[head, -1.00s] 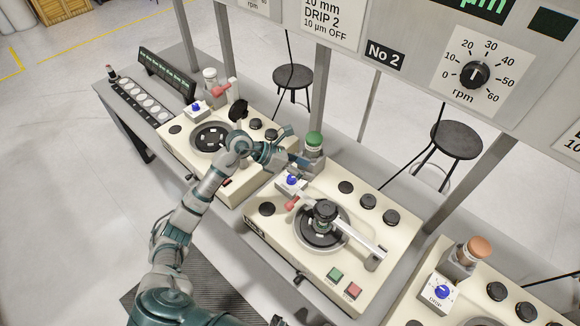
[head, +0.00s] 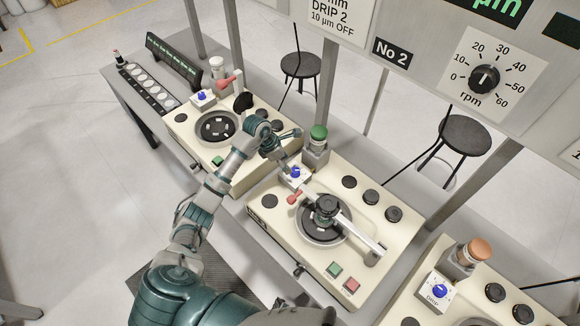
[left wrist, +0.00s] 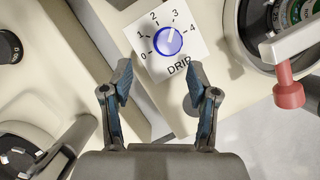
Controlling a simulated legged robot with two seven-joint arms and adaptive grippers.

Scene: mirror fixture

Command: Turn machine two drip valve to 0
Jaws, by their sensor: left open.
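Machine two (head: 275,225) is the middle cream machine under the No 2 sign. Its drip valve is a blue knob (head: 295,172) on a small white dial plate, at the machine's back left corner. In the left wrist view, the blue knob (left wrist: 167,42) sits on a plate marked 0 to 4 and DRIP. Its pale mark seems to point up, around 2 to 3; I cannot tell exactly. My left gripper (head: 286,163) is just beside the knob. In the left wrist view, its open, empty fingers (left wrist: 160,82) stand apart below the knob. My right gripper is not in view.
A green-capped bottle (head: 318,140) stands just behind the knob. A red lever (head: 294,197) and a turntable with a metal arm (head: 350,223) are close in front and to the right. Neighbouring machines stand left (head: 180,132) and right (head: 405,290).

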